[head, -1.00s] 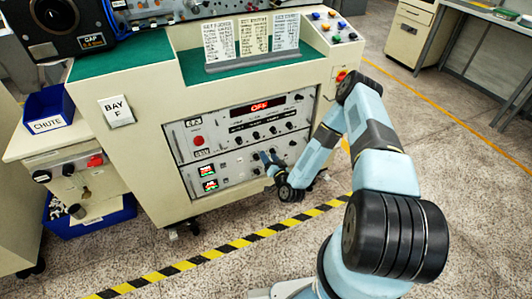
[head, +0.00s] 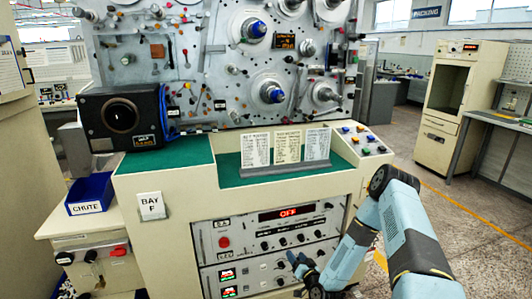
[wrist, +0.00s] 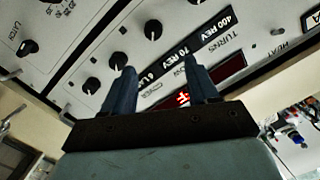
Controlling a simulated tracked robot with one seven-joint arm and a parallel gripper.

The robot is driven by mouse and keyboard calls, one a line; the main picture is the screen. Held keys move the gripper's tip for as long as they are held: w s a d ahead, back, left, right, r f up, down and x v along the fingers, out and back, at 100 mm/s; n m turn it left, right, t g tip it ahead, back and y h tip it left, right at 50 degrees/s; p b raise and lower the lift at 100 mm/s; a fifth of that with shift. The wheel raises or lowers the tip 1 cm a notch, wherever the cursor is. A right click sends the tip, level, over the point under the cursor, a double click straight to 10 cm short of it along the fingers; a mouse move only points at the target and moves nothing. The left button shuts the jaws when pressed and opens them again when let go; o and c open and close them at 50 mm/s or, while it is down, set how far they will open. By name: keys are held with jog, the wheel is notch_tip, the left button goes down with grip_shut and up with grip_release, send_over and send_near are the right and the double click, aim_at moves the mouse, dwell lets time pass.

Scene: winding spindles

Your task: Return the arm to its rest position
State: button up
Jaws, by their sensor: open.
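My blue arm (head: 405,225) reaches from the lower right toward the front of the cream console marked BAY F. My gripper (head: 297,260) is in front of the console's control panel (head: 262,232), beside its lower knobs. In the wrist view, my gripper (wrist: 160,72) has its two blue fingers apart with nothing between them. Black knobs (wrist: 118,60) and a printed strip reading 400 REV and 70 REV show beyond the fingertips. Whether a finger touches the panel, I cannot tell.
A red display (head: 287,213) reads OFF. Three cards (head: 287,147) stand on the green console top (head: 225,168). A blue bin (head: 90,192) marked CHUTE is at left, and a black box (head: 122,117) behind it. Open floor (head: 450,190) lies at right.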

jog(key=w+d+r+n+g+h, duration=0.1)
jog(key=w+d+r+n+g, duration=0.15)
jog(key=r, duration=0.65)
jog(key=w+d+r+n+g, duration=0.1)
jog(key=w+r+n+g, duration=0.15)
jog(key=r, duration=0.75)
jog(key=s+d+r+g+h, duration=0.15)
jog(key=s+r, duration=0.25)
jog(key=r, duration=0.5)
jog(key=s+d+r+m+h, duration=0.15)
jog(key=s+r, duration=0.25)
jog(key=r, duration=0.4)
jog(key=s+d+r+n+g+h, duration=0.1)
jog(key=s+d+r+h, duration=0.2)
jog(key=r, duration=0.6)
jog(key=s+r+m+g, duration=0.1)
jog(key=s+r, duration=0.3)
jog(key=s, duration=0.6)
jog(key=s+r+m, duration=0.1)
jog(key=s+r, duration=0.2)
jog(key=s, duration=0.8)
jog(key=s+r+m+g+y, duration=0.1)
jog(key=s+r, duration=0.3)
jog(key=s, duration=0.7)
jog(key=shift+d+r+g, duration=0.2)
jog(key=shift+r+g, duration=0.1)
jog(key=shift+g, duration=0.05)
